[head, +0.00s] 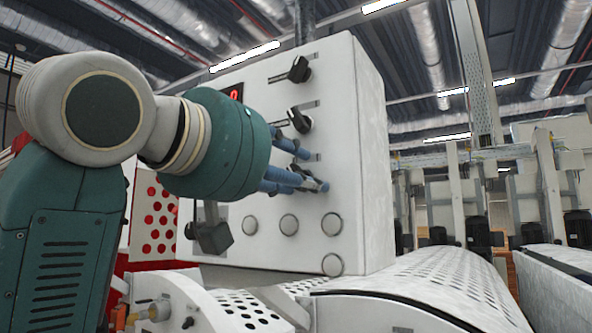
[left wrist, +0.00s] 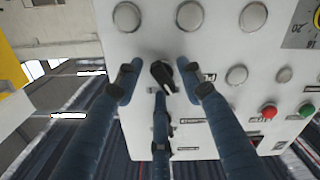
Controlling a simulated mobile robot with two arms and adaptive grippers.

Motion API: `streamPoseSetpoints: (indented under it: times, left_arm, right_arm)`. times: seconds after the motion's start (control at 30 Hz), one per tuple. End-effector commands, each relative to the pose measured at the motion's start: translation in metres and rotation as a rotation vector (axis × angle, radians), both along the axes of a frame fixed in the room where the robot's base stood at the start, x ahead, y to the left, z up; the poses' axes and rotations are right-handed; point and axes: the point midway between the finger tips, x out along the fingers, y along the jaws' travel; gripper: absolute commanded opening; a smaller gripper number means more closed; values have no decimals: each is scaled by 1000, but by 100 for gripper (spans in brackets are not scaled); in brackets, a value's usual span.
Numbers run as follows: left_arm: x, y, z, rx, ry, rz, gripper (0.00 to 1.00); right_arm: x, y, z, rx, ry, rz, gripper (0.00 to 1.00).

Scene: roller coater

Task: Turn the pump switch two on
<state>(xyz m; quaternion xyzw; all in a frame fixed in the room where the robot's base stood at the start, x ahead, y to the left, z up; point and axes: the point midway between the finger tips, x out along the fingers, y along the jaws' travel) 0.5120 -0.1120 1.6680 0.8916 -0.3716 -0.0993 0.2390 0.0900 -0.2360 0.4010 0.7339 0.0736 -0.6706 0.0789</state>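A white control panel (head: 350,130) carries black rotary switches. An upper switch (head: 299,69) and one below it (head: 299,120) show clear of my gripper in the head view. My left gripper (head: 308,172) has its blue fingers up at the panel, below these two. In the left wrist view, a black rotary switch (left wrist: 163,77) sits between the fingertips of my left gripper (left wrist: 160,82). The two side fingers are spread with gaps to the switch, and the third finger is close to its lower side. I cannot read which switch it is. My right gripper is not in view.
Several round pale buttons (head: 289,224) lie below the gripper on the panel. The left wrist view also shows a red button (left wrist: 270,111) and a green button (left wrist: 307,108). A perforated white cover (head: 425,285) stands below right of the panel.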

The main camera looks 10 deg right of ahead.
Motion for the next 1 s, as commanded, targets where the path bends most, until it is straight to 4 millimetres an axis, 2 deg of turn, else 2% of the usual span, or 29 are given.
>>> streamPoseSetpoints:
  times: [0.1,0.3,0.67,1.0]
  left_arm:
    - [0,0,0,0,0,0,37]
    - [0,0,0,0,0,1,0]
    - [0,1,0,25,-25,2,0]
    - [0,1,-1,179,-180,3,0]
  right_arm:
    - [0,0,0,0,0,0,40]
    - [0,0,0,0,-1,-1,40]
    - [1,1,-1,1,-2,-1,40]
    - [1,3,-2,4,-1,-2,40]
